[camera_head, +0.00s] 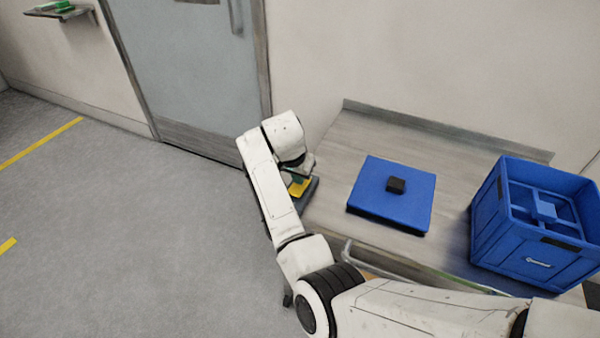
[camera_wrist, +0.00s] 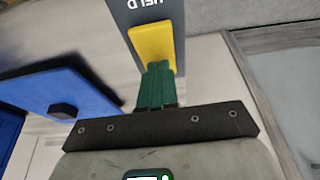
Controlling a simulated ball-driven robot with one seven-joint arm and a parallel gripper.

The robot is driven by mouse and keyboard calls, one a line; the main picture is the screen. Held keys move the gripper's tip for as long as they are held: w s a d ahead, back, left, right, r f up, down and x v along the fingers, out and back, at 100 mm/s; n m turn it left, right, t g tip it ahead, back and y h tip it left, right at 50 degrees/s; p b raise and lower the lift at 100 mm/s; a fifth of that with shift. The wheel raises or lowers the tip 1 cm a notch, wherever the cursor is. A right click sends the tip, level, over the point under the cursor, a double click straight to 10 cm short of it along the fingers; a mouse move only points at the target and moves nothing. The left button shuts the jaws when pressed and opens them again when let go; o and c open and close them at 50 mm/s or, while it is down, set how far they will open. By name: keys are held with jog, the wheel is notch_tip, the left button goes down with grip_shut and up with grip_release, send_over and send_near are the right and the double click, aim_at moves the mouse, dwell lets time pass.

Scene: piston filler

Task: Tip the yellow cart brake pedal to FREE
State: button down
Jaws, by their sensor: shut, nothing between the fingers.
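The yellow brake pedal (camera_wrist: 152,44) sits on a dark grey plate (camera_wrist: 170,12) lettered "HELD" in the wrist view. In the head view the pedal (camera_head: 299,187) shows low beside the cart's left end, partly hidden by my wrist. My gripper (camera_wrist: 156,70) is shut and empty, its green fingers together. The fingertips overlap the pedal's lower end in the wrist view; I cannot tell whether they touch it. The "FREE" marking is not visible.
A steel cart top (camera_head: 336,150) carries a blue flat box (camera_head: 370,205) with a small black block (camera_head: 396,185) on it. A blue crate (camera_head: 530,255) stands at the right. A grey door (camera_head: 190,70) is behind. Open floor (camera_head: 120,230) lies left.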

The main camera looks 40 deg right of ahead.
aim_at(298, 186)
jog(key=shift+d+r+p, duration=0.1)
jog(key=shift+r+p, duration=0.5)
jog(key=shift+r, duration=0.05)
jog(key=r+p, duration=0.3)
jog(key=shift+d+r, duration=0.2)
jog(key=shift+r, duration=0.05)
jog(key=w+d+v, duration=0.1)
jog(key=v, duration=0.8)
jog(key=shift+d+r+b, duration=0.3)
jog(key=shift+d+b, duration=0.05)
jog(key=shift+d, duration=0.05)
jog(key=shift+s, duration=0.15)
jog(key=s+a+f+n, duration=0.3)
jog(key=s+f+n, duration=0.1)
jog(key=s+f, duration=0.35)
jog(key=s+a+f+n, duration=0.3)
jog(key=s+f, duration=0.4)
jog(key=s, duration=0.2)
jog(key=s+a+f+n+y, duration=0.1)
jog(key=s+a+n, duration=0.2)
jog(key=s+a, duration=0.2)
jog(key=s+a+f+n+y, duration=0.2)
jog(key=s+a, duration=0.3)
jog(key=s, duration=0.7)
jog(key=shift+f+n, duration=0.3)
jog(key=shift+n, duration=0.5)
